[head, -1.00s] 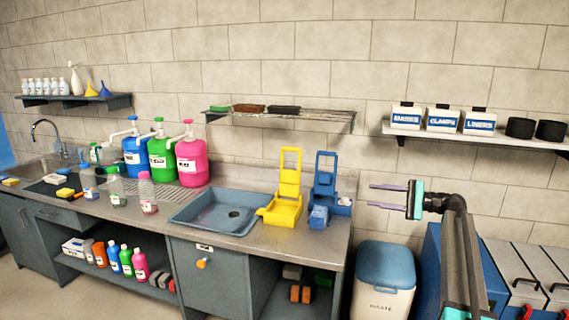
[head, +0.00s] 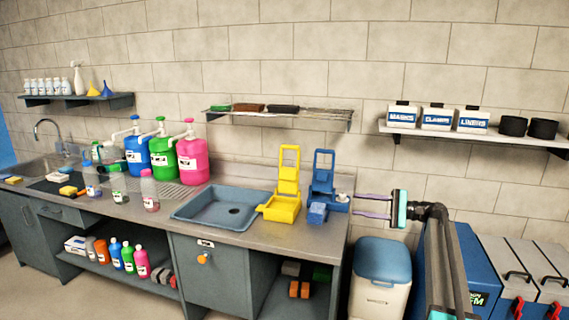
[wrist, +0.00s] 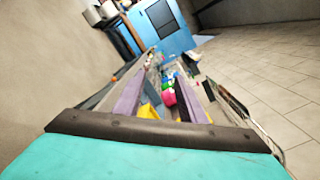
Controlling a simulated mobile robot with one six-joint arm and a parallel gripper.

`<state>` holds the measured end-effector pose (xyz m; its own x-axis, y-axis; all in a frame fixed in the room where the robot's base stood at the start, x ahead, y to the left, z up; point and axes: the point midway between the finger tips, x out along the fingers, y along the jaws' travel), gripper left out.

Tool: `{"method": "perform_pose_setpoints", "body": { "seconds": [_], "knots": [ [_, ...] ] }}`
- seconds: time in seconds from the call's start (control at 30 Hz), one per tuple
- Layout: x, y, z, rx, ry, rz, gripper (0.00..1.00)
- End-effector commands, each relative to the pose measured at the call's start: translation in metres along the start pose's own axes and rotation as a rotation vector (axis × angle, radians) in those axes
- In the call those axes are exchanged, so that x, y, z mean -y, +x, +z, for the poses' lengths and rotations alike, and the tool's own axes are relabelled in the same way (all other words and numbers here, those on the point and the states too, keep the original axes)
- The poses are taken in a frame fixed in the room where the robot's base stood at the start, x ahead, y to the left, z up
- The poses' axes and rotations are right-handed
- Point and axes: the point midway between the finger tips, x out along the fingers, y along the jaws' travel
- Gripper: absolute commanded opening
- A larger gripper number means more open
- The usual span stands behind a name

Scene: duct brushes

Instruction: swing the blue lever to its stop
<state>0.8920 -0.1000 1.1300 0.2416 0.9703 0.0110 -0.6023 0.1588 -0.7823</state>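The blue lever (head: 323,165) is an upright frame-shaped handle on the blue press (head: 318,207), at the right end of the steel counter. A similar yellow press (head: 285,200) with its own raised yellow lever stands to its left. My gripper (head: 357,204) is open, its two purple fingers pointing left, just right of the blue press. Its fingers appear apart from the lever, though the exact depth gap is unclear. In the wrist view the fingers (wrist: 162,75) are spread, with blue (wrist: 152,94) and yellow parts seen between them.
A blue sink basin (head: 220,208) is set in the counter left of the presses. A waste bin (head: 378,280) stands below my gripper. A wire shelf (head: 280,115) and a white-labelled box shelf (head: 470,135) are on the wall above.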

Motion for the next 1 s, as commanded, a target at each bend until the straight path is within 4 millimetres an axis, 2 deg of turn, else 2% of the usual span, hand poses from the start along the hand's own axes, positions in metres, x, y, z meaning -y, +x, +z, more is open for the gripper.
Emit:
{"method": "perform_pose_setpoints", "body": {
  "seconds": [0.17,0.27,0.33,0.5,0.7,1.0],
  "knots": [
    [-0.033,0.025,-0.016,0.026,0.042,0.013,0.37],
    [-0.060,0.042,-0.025,0.042,0.075,0.027,0.37],
    [-0.087,0.057,-0.033,0.049,0.105,0.044,0.37],
    [-0.164,0.092,-0.049,0.050,0.185,0.109,0.37],
    [-0.257,0.126,-0.061,0.027,0.263,0.202,0.37],
    [-0.403,0.159,-0.062,-0.026,0.341,0.378,0.37]
  ]
}}
